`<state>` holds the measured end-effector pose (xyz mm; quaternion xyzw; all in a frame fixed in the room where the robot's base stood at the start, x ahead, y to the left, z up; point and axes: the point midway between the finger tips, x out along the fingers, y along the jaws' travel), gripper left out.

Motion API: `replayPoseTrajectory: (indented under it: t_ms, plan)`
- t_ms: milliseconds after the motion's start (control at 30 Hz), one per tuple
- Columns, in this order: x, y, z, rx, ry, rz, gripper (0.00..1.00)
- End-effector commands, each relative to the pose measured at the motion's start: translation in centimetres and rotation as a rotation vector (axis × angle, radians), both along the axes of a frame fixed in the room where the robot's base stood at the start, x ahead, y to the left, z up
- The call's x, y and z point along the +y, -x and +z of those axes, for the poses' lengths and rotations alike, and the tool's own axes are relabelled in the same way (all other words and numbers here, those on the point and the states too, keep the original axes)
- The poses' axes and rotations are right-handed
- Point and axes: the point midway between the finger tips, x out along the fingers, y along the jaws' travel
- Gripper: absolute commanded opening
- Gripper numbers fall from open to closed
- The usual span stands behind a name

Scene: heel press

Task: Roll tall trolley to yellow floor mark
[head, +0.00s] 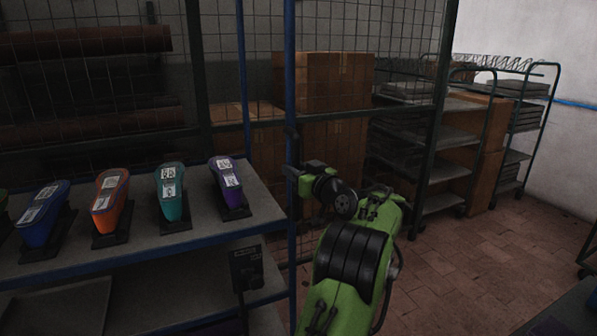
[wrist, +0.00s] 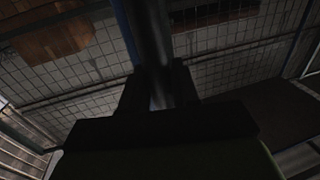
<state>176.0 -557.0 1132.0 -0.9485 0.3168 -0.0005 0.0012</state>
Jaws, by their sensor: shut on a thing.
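A tall blue-framed rack with grey shelves, which looks like the tall trolley, fills the left of the head view; its front blue upright (head: 291,70) runs nearly the full picture height. My gripper (head: 293,166) is shut on this upright at mid height. In the wrist view the upright (wrist: 152,45) passes between the two dark fingers of my gripper (wrist: 158,88). The rack's wheels are out of view. No yellow floor mark shows in either view.
Several coloured shoe-shaped pieces (head: 172,197) stand on the rack's shelf. Behind are a wire mesh partition (head: 330,25) and cardboard boxes (head: 335,160). Dark wheeled racks (head: 440,150) with trays stand at the back right. Brick-coloured floor (head: 480,265) is open at the lower right.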

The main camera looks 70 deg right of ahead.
Motion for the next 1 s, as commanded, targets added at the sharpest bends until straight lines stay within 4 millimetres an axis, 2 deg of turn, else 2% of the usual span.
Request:
replayPoseTrajectory:
  t_ms: [267,300,400,733,867,1000]
  plan:
    - [-0.2,0.3,0.1,0.001,0.004,-0.01,0.0]
    - [-0.2,0.3,0.1,0.001,0.004,-0.01,0.33]
    - [-0.2,0.3,0.1,0.001,0.004,-0.01,0.48]
    - [0.1,0.8,0.0,0.002,0.002,-0.012,0.48]
    - [1.6,2.9,0.0,0.001,0.002,-0.016,0.48]
    - [4.0,6.1,0.0,0.002,0.001,-0.016,0.48]
